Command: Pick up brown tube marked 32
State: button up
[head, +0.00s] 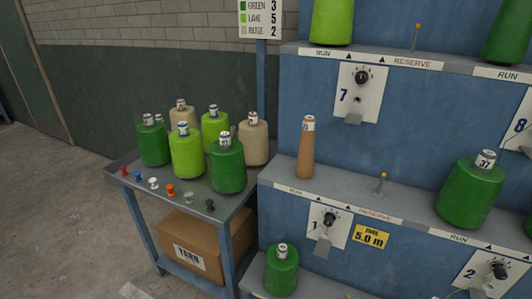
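A brown tapered tube (305,155) stands upright and bare of yarn on the blue rack's middle shelf, at its left end, above the "RUN" strip and dial 1. It has a white label near its top; the number is small, partly turned away, and I cannot read it surely. No other bare brown tube shows. My gripper is not in view.
A green cone marked 37 (468,195) stands right on the same shelf; a small yellow-knobbed lever (381,183) rises between. Another green cone (282,270) stands below the tube. The grey side table (155,198) holds several green, lime and beige cones and coloured pins. Open floor lies left.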

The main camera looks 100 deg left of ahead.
aim_at(304, 167)
jog(key=u, duration=3.3)
